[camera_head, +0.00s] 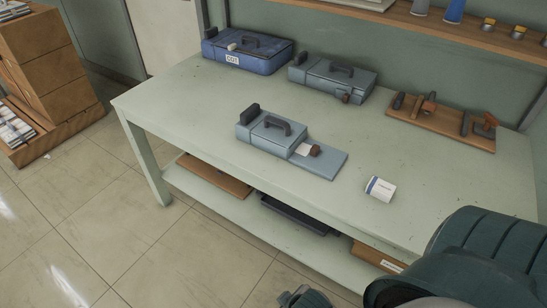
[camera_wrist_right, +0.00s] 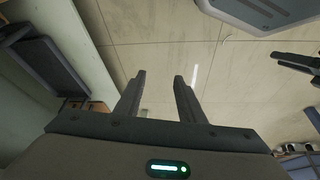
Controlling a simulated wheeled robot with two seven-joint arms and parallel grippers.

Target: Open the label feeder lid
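Three latched cases with top handles stand on the table. The front grey-blue case (camera_head: 271,132) has a flat plate (camera_head: 325,164) on its right, with a white label and a brown block on it. Which one is the label feeder is not marked; all lids look shut. My right gripper (camera_wrist_right: 158,92) is open and empty, over the floor beside the table. At the right of the wrist view, two dark prongs, apart, look like my left gripper (camera_wrist_right: 290,86), open and empty.
A white, blue-banded roll or box (camera_head: 382,189) lies on the table (camera_head: 225,170), right of the front case. A wooden tool board (camera_head: 441,124) lies at the back right, under a shelf (camera_head: 420,21). The table's front strip is clear. Cartons (camera_head: 50,70) stand at far left.

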